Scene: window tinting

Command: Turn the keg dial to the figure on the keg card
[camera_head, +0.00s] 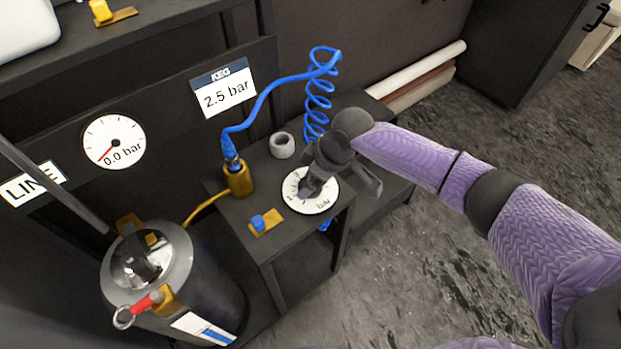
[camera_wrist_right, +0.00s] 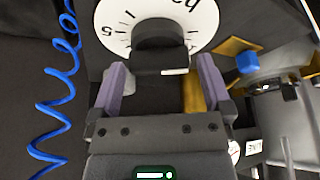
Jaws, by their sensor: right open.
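The keg dial (camera_head: 322,204) is a white round plate marked "bar" on the black stand; in the wrist view its plate (camera_wrist_right: 203,22) shows upside-down figures. Its black knob (camera_wrist_right: 160,42) has a white mark at its near edge. My right gripper (camera_head: 308,188) is over the dial and hides much of it. In the wrist view its two purple fingers (camera_wrist_right: 160,75) are spread, one on each side of the knob's near end; I cannot tell whether they touch it. The keg card (camera_head: 226,92) reads 2.5 bar. The gauge (camera_head: 114,142) reads 0.0 bar. My left gripper is not in view.
A metal keg (camera_head: 208,286) with a red-handled fitting stands at the lower left. A coiled blue hose (camera_head: 318,100) rises behind the dial from a brass fitting (camera_head: 238,181). A small blue valve (camera_head: 262,222) and a grey ring (camera_head: 282,146) are near the dial.

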